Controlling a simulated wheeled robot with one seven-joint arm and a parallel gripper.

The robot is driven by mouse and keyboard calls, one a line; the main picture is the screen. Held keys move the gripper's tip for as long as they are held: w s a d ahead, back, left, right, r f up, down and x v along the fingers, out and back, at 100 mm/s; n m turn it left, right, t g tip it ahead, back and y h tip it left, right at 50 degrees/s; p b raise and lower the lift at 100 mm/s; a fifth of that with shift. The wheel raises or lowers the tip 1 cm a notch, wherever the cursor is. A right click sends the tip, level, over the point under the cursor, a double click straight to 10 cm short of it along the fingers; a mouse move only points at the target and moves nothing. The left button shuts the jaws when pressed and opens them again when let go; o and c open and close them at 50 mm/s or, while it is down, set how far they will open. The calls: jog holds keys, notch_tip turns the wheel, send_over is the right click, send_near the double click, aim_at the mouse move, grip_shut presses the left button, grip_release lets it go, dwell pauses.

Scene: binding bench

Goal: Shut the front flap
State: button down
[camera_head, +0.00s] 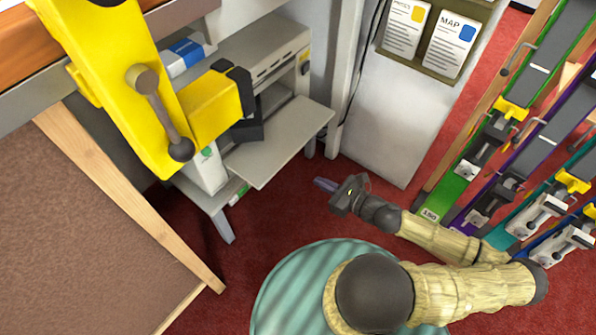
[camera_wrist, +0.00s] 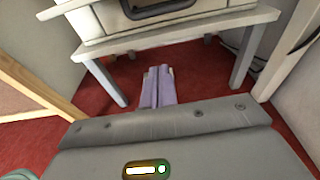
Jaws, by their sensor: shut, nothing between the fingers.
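The front flap (camera_head: 280,143) is a flat pale grey panel on the front of a grey printer-like machine (camera_head: 255,62). In the head view it is folded down and sticks out from the machine, open. My gripper (camera_head: 325,184) is shut and empty, low over the red floor, right of and below the flap in the picture and apart from it. In the wrist view the lilac fingers (camera_wrist: 157,87) are together and point toward the stand under the machine. A dark handle (camera_wrist: 150,8) shows at the top there. Which part it belongs to is unclear.
A yellow machine with a lever (camera_head: 160,95) covers part of the grey machine's left side. The stand's legs (camera_wrist: 243,58) are near my fingers. A white panel with posters (camera_head: 395,120) and a rack of coloured rails (camera_head: 500,150) stand at right. Red floor (camera_head: 270,215) is free.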

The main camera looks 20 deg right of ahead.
aim_at(282, 142)
jog(key=shift+d+r, duration=0.1)
jog(key=shift+w, duration=0.15)
jog(key=w+a+r+p, duration=0.1)
jog(key=w+a+r, duration=0.1)
jog(key=w+a, duration=0.3)
jog(key=shift+w+a, duration=0.25)
jog(key=shift+w, duration=0.85)
jog(key=shift+r+p, duration=0.25)
jog(key=shift+p, duration=0.5)
jog(key=shift+r+p, duration=0.1)
jog(key=shift+p, duration=0.45)
jog(key=shift+d+r+g+p, duration=0.1)
jog(key=shift+g+p, duration=0.2)
